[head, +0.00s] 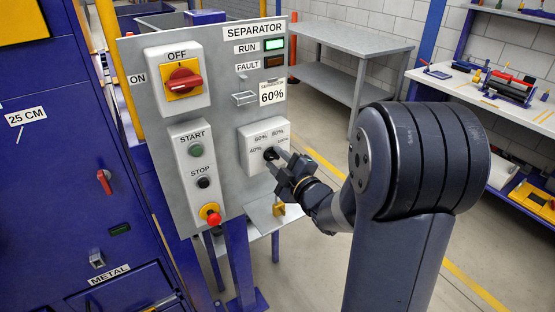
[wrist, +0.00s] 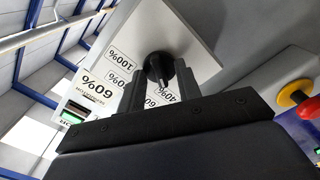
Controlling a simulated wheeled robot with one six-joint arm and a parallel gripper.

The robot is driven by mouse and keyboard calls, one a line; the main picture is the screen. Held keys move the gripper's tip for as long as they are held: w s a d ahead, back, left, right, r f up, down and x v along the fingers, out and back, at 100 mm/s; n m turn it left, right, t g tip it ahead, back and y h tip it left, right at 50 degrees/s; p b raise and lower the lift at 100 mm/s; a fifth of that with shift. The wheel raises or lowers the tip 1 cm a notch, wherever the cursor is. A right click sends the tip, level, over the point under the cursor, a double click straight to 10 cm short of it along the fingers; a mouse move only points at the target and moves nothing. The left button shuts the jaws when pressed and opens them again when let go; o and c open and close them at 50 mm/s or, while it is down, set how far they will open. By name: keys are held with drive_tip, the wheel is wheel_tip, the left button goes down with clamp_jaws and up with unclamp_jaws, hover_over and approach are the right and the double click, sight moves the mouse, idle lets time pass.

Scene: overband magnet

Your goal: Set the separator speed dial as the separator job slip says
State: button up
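The separator speed dial is a black knob (head: 270,154) on a pale plate (head: 247,152) at the lower right of the grey separator panel. Percent marks ring it, and it also shows in the wrist view (wrist: 159,68). Which mark it points to I cannot tell. The job slip (head: 272,94) above it reads 60%. My gripper (head: 276,161) is at the dial; in the wrist view its two fingers (wrist: 160,92) are apart, one on each side of the knob's grip. Whether they touch it I cannot tell.
The panel also carries a red OFF/ON switch (head: 183,79), a green START button (head: 195,150), a black STOP button (head: 203,182) and a red emergency stop (head: 213,218). The RUN lamp (head: 273,44) glows green; the FAULT lamp (head: 274,62) looks dark. A grey table (head: 345,40) stands behind.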

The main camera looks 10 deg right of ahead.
drive_tip(key=shift+w, duration=0.1)
drive_tip(key=shift+c, duration=0.5)
clamp_jaws()
drive_tip(key=shift+m, duration=0.4)
drive_tip(key=m+b, duration=0.1)
drive_tip(key=m, duration=0.1)
drive_tip(key=shift+f+m, duration=0.1)
drive_tip(key=shift+m, duration=2.4)
drive_tip(key=shift+o, duration=0.5)
unclamp_jaws()
